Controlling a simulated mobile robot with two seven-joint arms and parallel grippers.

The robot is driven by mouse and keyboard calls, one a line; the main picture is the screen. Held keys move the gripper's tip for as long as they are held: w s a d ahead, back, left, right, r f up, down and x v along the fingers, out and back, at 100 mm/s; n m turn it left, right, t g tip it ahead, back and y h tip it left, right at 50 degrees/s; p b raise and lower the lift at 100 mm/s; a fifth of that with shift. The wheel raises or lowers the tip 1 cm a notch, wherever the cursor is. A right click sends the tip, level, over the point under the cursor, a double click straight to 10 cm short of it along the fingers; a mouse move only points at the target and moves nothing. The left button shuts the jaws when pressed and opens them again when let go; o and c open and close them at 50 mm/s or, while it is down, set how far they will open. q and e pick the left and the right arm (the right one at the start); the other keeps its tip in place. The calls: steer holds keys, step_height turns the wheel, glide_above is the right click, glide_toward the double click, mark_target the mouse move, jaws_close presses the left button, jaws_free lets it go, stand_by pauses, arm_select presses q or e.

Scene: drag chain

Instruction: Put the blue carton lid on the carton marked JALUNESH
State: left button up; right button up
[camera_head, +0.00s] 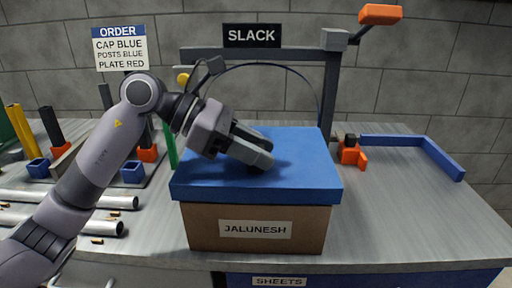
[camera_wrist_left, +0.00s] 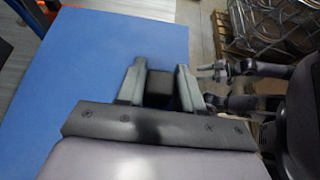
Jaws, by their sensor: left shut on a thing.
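The brown carton marked JALUNESH (camera_head: 205,228) stands on the grey workbench near its front edge. The blue carton lid (camera_head: 300,165) covers the carton's top and looks level and seated, with its rim over the upper walls. My left gripper (camera_head: 265,158) is above the lid, shut on a dark grip on the lid's top, mostly hidden by the fingers. In the left wrist view the dark block (camera_wrist_left: 162,90) sits between the two fingers, with the blue lid (camera_wrist_left: 90,70) spread beneath. My right gripper is not in the head view; an arm with a gripper (camera_wrist_left: 215,70) shows in the wrist view, its jaw state unclear.
A grey frame with a SLACK sign (camera_head: 252,36) stands behind the carton. White tubes (camera_head: 85,201) and blue and orange holders lie left. A blue angled rail (camera_head: 440,155) lies right.

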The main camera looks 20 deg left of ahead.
mark_target(256, 169)
stand_by(0.9)
arm_select(q)
steer(key=shift+f+b, duration=1.9)
steer(key=shift+f, duration=0.15)
steer(key=o, duration=1.1)
steer(key=shift+o, duration=0.2)
steer(key=v, duration=0.7)
steer(key=shift+a, duration=0.1)
